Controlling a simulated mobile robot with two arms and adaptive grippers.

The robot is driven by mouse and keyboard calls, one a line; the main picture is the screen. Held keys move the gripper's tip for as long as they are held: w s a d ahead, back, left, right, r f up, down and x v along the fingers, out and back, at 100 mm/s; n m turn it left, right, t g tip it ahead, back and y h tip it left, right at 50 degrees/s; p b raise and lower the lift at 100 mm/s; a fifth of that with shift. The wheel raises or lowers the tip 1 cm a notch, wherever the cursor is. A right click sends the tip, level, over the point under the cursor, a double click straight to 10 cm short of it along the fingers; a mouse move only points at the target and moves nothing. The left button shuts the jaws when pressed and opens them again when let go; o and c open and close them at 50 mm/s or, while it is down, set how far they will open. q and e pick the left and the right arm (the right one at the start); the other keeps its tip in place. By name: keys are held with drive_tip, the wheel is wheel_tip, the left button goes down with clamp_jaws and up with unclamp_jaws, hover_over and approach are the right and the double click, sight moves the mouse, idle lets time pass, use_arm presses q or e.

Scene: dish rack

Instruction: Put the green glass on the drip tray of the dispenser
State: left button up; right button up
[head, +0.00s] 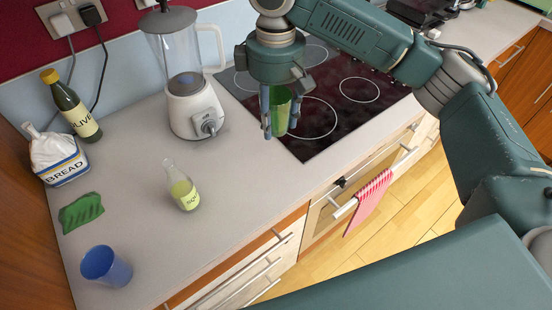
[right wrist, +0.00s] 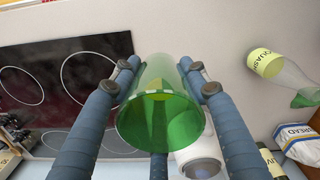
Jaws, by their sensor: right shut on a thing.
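The green glass (head: 281,112) is held by my right gripper (head: 274,116) above the near left edge of the black hob. In the right wrist view the glass (right wrist: 160,108) sits between the blue fingers of the gripper (right wrist: 161,80), which are shut around it. I see no dispenser with a drip tray that I can identify in either view. My left gripper is not in view.
A blender (head: 190,100) stands left of the gripper.

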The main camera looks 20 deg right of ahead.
drive_tip(key=p, duration=0.2)
hover_over(276, 167)
wheel_tip(276, 167, down, 11)
drive_tip(key=shift+f, duration=0.1)
wheel_tip(276, 167, down, 3)
drive_tip(key=shift+r+p, duration=0.2)
drive_tip(key=shift+p, duration=0.7)
drive_tip(key=shift+f, duration=0.35)
drive_tip(key=shift+f, duration=0.15)
drive_tip(key=o, duration=1.4)
drive_tip(key=shift+c, duration=0.2)
